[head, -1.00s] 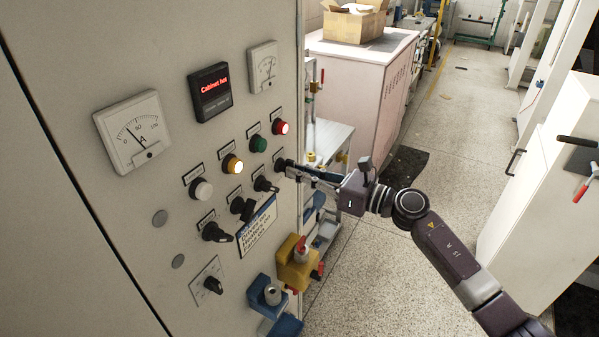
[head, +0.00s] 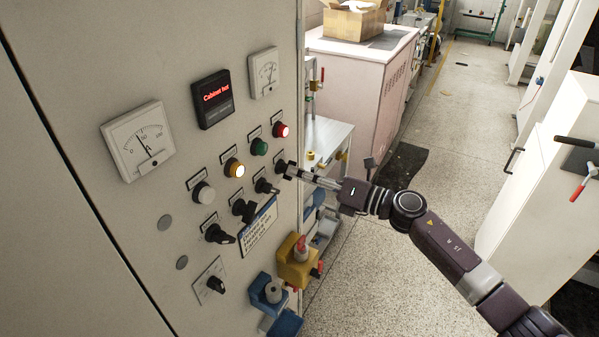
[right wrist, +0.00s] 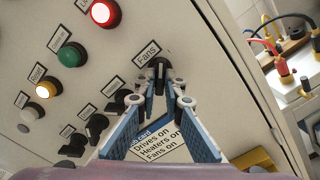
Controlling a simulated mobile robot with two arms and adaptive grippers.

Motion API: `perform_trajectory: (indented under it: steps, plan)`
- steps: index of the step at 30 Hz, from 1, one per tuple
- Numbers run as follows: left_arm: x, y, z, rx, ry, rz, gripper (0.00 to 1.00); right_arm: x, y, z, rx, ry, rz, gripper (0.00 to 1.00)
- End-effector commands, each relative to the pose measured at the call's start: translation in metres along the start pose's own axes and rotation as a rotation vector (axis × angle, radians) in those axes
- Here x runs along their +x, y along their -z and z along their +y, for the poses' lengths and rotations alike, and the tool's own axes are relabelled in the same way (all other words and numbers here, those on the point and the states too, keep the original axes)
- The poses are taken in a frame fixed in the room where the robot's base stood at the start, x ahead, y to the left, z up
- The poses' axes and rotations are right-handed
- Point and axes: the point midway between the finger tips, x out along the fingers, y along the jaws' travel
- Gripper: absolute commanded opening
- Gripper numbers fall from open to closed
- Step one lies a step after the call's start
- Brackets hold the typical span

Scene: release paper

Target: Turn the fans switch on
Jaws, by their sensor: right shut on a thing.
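The fans switch (right wrist: 160,66) is a black rotary knob under the label "Fans" in the right wrist view. In the head view the switch (head: 280,167) is at the right end of the lower knob row, partly hidden by my fingertips. My right gripper (head: 288,171) reaches it from the right, its fingers seen narrow. In the right wrist view the two blue-sided fingers (right wrist: 160,88) close around the knob's handle. The knob's exact angle is hard to tell. My left gripper is not in view.
The grey cabinet (head: 90,60) carries other knobs, a lit red lamp (head: 281,130), a green lamp (head: 259,147) and a lit amber lamp (head: 235,168). A display (head: 213,98) reads "Cabinet hot". Yellow (head: 296,265) and blue fittings jut out below.

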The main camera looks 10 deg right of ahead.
Motion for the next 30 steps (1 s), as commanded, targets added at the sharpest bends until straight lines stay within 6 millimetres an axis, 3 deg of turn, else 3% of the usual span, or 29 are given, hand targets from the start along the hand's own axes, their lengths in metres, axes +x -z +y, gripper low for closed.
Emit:
perform_trajectory:
  steps: [15,16,20,30]
  plan:
    - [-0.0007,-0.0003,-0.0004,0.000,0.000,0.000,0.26,-0.0003,-0.0004,-0.0006,0.021,0.001,-0.001,0.00]
    - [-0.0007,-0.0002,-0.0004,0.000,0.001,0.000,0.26,-0.0002,-0.0004,-0.0006,0.021,0.001,-0.001,0.11]
    - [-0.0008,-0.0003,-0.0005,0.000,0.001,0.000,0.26,-0.0002,-0.0003,-0.0005,0.020,0.001,-0.001,0.25]
    - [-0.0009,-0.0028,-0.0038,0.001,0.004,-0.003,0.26,-0.0032,0.0000,-0.0007,0.018,0.001,-0.001,0.26]
